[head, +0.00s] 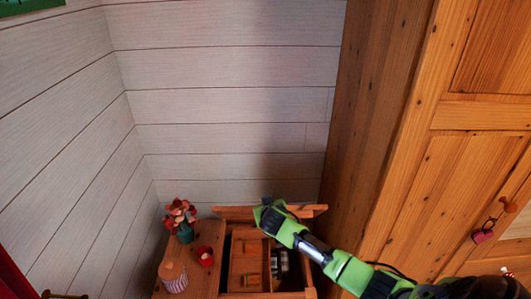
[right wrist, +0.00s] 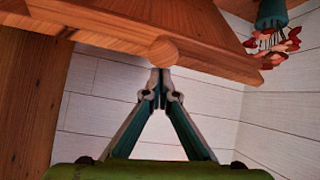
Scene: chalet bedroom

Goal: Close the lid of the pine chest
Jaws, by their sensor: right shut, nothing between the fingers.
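The pine chest (head: 309,293) stands low against the back wall in the head view, open at the top, with its inside showing. Its lid (head: 314,211) is raised at the back and seen nearly edge-on. In the right wrist view the lid (right wrist: 110,28) seems to be the wooden panel across the top, with a round wooden end on its edge. My right gripper (head: 266,203) is at the lid's top edge, partly covering it. In the right wrist view its fingertips (right wrist: 160,85) are together, empty, close to the wood; I cannot tell whether they touch. My left gripper is out of view.
A wooden top (head: 207,284) left of the chest holds a flower vase (head: 185,233), a red cup (head: 205,256) and a striped jar (head: 173,277). A tall pine wardrobe (head: 400,130) stands close on the right. Plank walls close the corner.

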